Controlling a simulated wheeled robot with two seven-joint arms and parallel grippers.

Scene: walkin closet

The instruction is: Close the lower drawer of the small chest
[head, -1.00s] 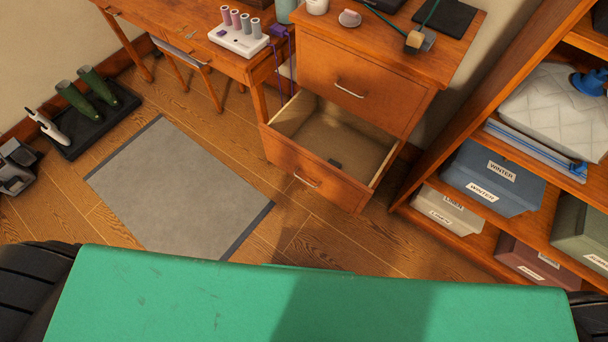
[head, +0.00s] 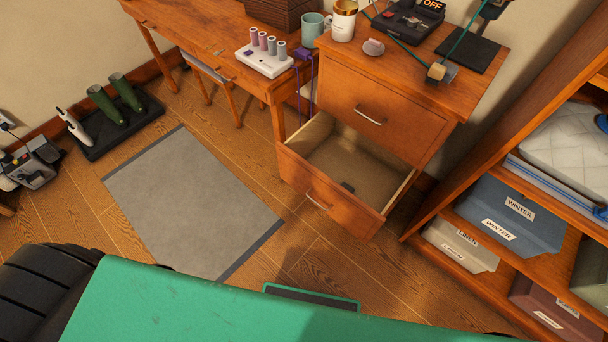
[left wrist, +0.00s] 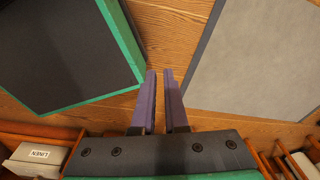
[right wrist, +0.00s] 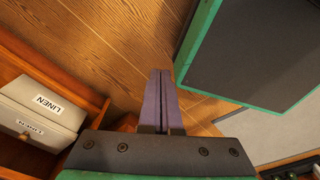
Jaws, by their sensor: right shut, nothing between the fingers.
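The small chest (head: 375,92) is orange-brown wood and stands beside the desk in the head view. Its lower drawer (head: 335,203) is pulled well out, with a metal handle on its front and a small dark item (head: 347,187) inside. The upper drawer (head: 362,112) is shut. Neither gripper shows in the head view. In the left wrist view my left gripper (left wrist: 161,72) has its purple fingers a little apart, with nothing between them, above the floor. In the right wrist view my right gripper (right wrist: 160,72) is shut and empty above the wood floor.
A grey mat (head: 190,200) lies on the floor left of the drawer. A shelf unit (head: 420,215) with lidded boxes stands close on the right. The desk (head: 228,62) adjoins the chest. Bare floor (head: 310,250) lies before the drawer.

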